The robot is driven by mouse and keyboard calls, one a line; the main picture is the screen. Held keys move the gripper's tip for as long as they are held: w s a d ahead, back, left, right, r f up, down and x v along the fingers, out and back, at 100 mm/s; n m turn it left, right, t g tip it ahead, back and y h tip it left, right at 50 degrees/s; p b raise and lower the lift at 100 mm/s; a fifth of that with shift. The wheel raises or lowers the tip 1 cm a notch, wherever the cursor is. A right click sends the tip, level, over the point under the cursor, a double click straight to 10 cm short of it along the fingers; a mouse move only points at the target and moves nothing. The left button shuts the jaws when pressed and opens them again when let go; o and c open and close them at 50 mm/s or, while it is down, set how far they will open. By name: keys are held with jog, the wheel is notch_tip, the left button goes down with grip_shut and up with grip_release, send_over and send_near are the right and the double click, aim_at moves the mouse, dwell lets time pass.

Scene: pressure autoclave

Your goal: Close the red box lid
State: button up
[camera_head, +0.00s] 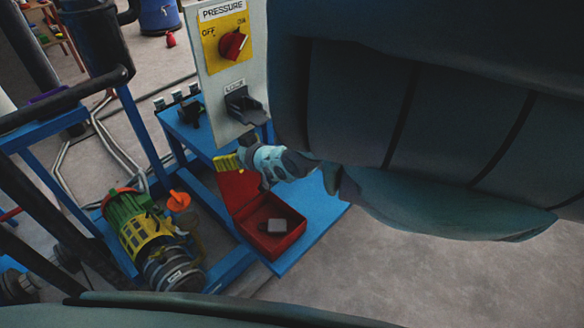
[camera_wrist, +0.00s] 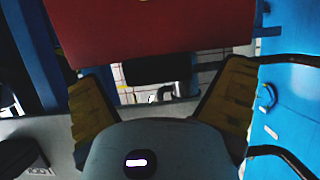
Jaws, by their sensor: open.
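The red box (camera_head: 268,243) stands on the blue table with its red lid (camera_head: 238,190) raised and leaning back from the box. A small grey item (camera_head: 277,226) lies inside. My gripper (camera_head: 228,162) is at the top of the raised lid, its yellow fingers partly in front of the lid's upper edge. In the wrist view the lid (camera_wrist: 150,35) fills the upper middle, just beyond the fingertips. My gripper (camera_wrist: 162,72) is open there, with nothing between its fingers. I cannot tell whether a finger touches the lid.
A panel with a red pressure knob (camera_head: 232,45) and a black latch (camera_head: 243,105) stands above the box. A green and yellow motor (camera_head: 140,230) and an orange-topped container (camera_head: 181,208) are to the left. The blue tabletop (camera_head: 318,207) is bare right of the box.

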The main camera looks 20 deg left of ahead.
dwell(0.3)
jog(key=c, duration=1.3)
jog(key=shift+a, duration=0.1)
jog(key=shift+c, duration=0.2)
